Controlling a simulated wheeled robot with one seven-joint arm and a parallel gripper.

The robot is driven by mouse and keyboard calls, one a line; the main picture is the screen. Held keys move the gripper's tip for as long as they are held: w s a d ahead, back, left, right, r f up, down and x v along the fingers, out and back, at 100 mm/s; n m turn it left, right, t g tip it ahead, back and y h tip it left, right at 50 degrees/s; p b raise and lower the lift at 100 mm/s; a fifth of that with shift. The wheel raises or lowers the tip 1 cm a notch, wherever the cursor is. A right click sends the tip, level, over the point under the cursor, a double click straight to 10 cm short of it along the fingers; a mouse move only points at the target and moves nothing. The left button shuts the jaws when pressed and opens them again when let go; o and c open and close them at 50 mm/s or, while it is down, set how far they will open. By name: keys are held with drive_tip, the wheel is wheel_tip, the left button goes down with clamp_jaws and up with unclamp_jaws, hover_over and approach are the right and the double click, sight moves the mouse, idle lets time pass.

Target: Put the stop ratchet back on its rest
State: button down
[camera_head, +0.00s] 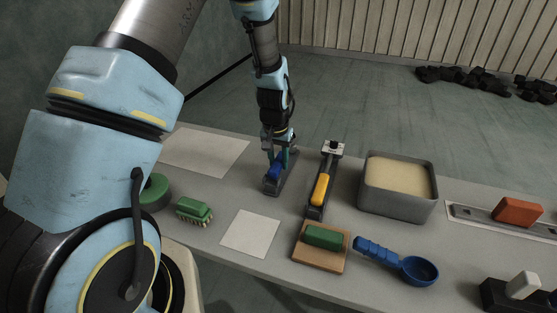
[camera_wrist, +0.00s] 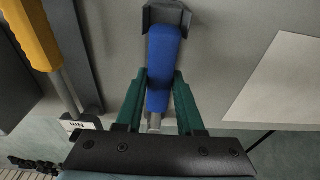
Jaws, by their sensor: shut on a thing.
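A blue-handled tool (camera_head: 274,171), seemingly the stop ratchet, is between the fingers of my gripper (camera_head: 279,158). In the wrist view its blue handle (camera_wrist: 164,58) lies lengthwise between the two green fingers of my gripper (camera_wrist: 160,82), which are shut on it. A bit of metal shaft shows below the handle. A dark grey holder (camera_head: 271,190), seemingly the rest, is directly under the tool. Its bracket end (camera_wrist: 167,12) shows past the handle's far end in the wrist view. I cannot tell whether the tool touches the holder.
A yellow-handled tool (camera_head: 321,189) on a dark base stands close right of my gripper. A green brush (camera_head: 194,211) and pale sheets (camera_head: 250,233) lie left and nearer.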

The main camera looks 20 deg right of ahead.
drive_tip(key=shift+f, duration=0.3)
drive_tip(key=shift+c, duration=2.2)
unclamp_jaws()
drive_tip(key=shift+r, duration=0.15)
drive_tip(key=shift+r+p, duration=2.25)
drive_tip(key=shift+r, duration=1.15)
wheel_tip(320, 180, up, 11)
drive_tip(key=s+a+b, duration=0.1)
drive_tip(key=b, duration=0.2)
drive_tip(key=shift+f, duration=0.2)
drive_tip(key=shift+s, duration=0.1)
